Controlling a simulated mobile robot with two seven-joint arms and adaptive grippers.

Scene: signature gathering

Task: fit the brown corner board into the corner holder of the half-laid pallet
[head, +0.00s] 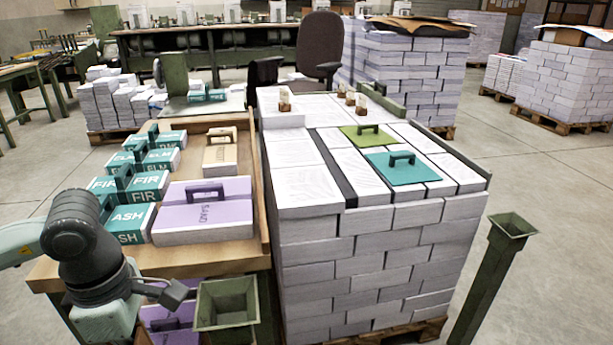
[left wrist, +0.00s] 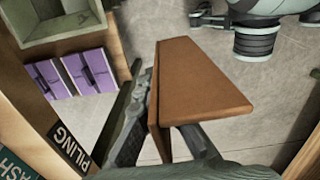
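The brown corner board (left wrist: 205,82), a folded L-shaped piece, fills the middle of the left wrist view. My left gripper (left wrist: 160,130) has its fingers on either side of the board's lower part and appears shut on it. The board does not show in the head view. The half-laid pallet (head: 350,265) bears a block of white paper stacks. A green post with a square funnel mouth (head: 513,228) stands at its right corner. Another green square funnel (head: 225,303) is at its front left; a similar green open box (left wrist: 62,22) shows in the left wrist view. My right gripper is out of view.
A wooden table (head: 253,255) left of the pallet holds teal packs (head: 128,222), a purple pack (head: 203,212) and a tan pack (head: 220,155). Purple packs (left wrist: 88,72) sit on a lower level. Green and teal handled plates (head: 398,172) lie on the stack.

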